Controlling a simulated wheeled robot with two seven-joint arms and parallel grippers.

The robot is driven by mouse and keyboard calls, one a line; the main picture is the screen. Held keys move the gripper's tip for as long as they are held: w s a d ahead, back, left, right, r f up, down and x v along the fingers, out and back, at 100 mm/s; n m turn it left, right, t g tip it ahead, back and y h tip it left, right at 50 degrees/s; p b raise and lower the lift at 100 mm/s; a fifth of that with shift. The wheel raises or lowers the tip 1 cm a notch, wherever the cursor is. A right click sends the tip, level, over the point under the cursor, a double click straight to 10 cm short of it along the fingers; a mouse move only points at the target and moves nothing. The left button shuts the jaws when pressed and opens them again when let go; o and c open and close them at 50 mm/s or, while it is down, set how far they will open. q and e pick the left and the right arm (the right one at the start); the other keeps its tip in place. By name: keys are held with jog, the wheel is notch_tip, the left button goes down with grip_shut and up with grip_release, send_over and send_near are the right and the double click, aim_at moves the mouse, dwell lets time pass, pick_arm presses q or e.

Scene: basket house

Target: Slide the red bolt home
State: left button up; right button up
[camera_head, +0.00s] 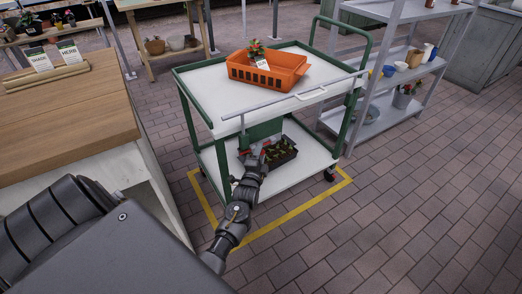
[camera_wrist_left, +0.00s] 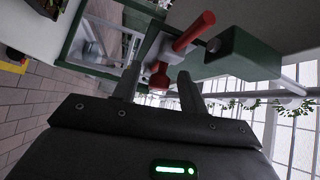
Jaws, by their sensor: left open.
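The red bolt (camera_wrist_left: 193,32) shows in the left wrist view as a red bar through a light grey housing, with a red lower end (camera_wrist_left: 160,77). A dark green block (camera_wrist_left: 243,53) is to the right of it, with a gap between. My left gripper (camera_wrist_left: 158,84) is open, and the bolt's red lower end appears between its fingertips. I cannot tell whether they touch. In the head view my left gripper (camera_head: 251,156) is at the cart's near side, below the top tray, and covers part of the red bolt (camera_head: 244,153). My right gripper is out of view.
The green-framed cart (camera_head: 210,95) carries an orange crate (camera_head: 268,70) with a small plant. A black seedling tray (camera_head: 283,151) is on its lower shelf. A wooden-topped table (camera_head: 60,115) stands left and a grey shelf rack (camera_head: 385,112) right. The paved floor at right is clear.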

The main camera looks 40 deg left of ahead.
pick_arm(q)
jog(key=v, duration=0.8)
jog(key=shift+s+p, duration=0.3)
jog(key=shift+s, duration=0.1)
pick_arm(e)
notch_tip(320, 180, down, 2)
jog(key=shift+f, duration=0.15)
pick_arm(q)
jog(key=shift+d, duration=0.15)
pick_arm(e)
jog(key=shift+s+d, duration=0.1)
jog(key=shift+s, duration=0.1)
